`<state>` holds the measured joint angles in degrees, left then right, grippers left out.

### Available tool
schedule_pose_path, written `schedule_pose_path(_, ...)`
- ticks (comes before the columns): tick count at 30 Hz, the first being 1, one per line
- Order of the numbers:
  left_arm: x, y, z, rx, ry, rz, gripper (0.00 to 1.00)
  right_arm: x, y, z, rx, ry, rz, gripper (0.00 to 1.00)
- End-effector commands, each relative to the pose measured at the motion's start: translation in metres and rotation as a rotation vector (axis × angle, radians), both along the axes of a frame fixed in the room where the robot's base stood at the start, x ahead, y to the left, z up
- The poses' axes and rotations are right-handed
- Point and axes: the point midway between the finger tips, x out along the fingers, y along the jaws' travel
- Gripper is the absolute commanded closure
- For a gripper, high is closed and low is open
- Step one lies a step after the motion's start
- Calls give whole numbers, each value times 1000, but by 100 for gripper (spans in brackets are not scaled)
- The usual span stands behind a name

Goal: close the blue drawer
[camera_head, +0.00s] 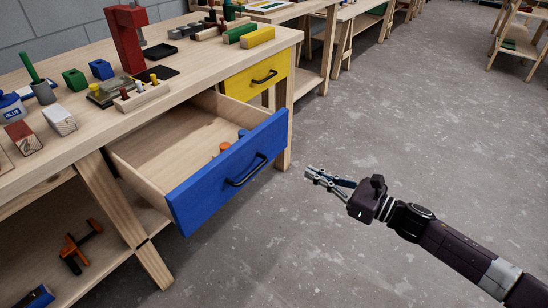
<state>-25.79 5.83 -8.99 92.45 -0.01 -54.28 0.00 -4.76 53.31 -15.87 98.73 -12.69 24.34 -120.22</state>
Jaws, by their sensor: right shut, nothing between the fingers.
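The blue drawer (229,172) is pulled well out from under the wooden workbench (200,60). Its blue front carries a black bar handle (247,170). An orange item (225,147) and a small blue item (243,133) lie inside near the front, partly hidden by the drawer front. My right gripper (311,174) is to the right of the drawer front, apart from it, over the floor in the picture. Its fingers are shut and hold nothing. My left gripper is not in view.
A yellow drawer (256,77) with a black handle sits shut beside the blue one. A red press (128,36), blocks and a glue pot (12,108) stand on the bench top. The lower shelf holds an orange clamp (78,246). The concrete floor (370,110) to the right is clear.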

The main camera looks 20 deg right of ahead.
Motion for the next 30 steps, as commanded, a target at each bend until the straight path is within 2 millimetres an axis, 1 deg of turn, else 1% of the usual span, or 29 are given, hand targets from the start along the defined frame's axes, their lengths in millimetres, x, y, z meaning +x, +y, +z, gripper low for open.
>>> schedule_pose_path(8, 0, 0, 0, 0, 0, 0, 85, 31, 22, 2, 4, -1, -3, 100)
schedule_pose_path(21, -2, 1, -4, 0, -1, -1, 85, 84, 64, 1, 4, 1, -5, 100)
schedule_pose_path(25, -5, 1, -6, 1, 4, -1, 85, 96, 73, 1, 5, 2, -5, 100)
schedule_pose_path(30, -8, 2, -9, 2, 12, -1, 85, 104, 79, 0, 3, 4, -5, 100)
